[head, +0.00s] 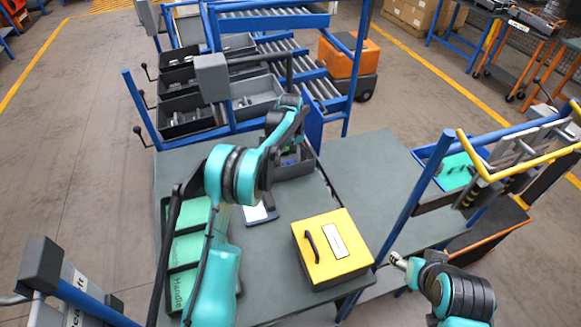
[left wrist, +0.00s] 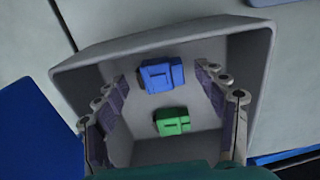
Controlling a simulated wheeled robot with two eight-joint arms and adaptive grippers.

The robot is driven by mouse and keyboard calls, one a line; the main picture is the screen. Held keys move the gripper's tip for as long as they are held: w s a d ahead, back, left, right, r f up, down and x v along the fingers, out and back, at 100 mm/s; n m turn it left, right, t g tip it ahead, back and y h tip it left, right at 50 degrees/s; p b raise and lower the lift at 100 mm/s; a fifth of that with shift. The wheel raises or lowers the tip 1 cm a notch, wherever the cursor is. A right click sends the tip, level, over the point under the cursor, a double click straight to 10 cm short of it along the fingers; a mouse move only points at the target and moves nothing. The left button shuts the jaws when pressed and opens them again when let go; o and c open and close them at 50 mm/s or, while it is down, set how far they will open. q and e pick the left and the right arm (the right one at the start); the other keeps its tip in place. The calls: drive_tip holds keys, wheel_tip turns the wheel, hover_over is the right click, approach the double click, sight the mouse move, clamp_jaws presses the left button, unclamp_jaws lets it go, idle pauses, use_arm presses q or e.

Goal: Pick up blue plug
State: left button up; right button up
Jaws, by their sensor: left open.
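The blue plug (left wrist: 161,75) lies inside a grey bin (left wrist: 85,75) in the left wrist view. A green plug (left wrist: 172,121) lies in the same bin, closer to my wrist. My left gripper (left wrist: 163,98) is open, with one finger on each side of the plugs in the picture and nothing between its jaws. In the head view the bin (head: 296,168) stands at the back of the table, under my left arm's end, which hides the plugs. My right gripper (head: 398,261) is at the right, beside the table's front; its jaws are too small to read.
A yellow box (head: 335,262) with a black handle stands on the dark table (head: 262,255). Green trays (head: 185,250) lie at its left. A blue rack with grey bins (head: 187,118) stands behind, and a blue post (head: 408,210) rises at the right.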

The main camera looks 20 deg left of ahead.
use_arm(q)
drive_tip(key=shift+r, duration=0.1)
drive_tip(key=c, duration=1)
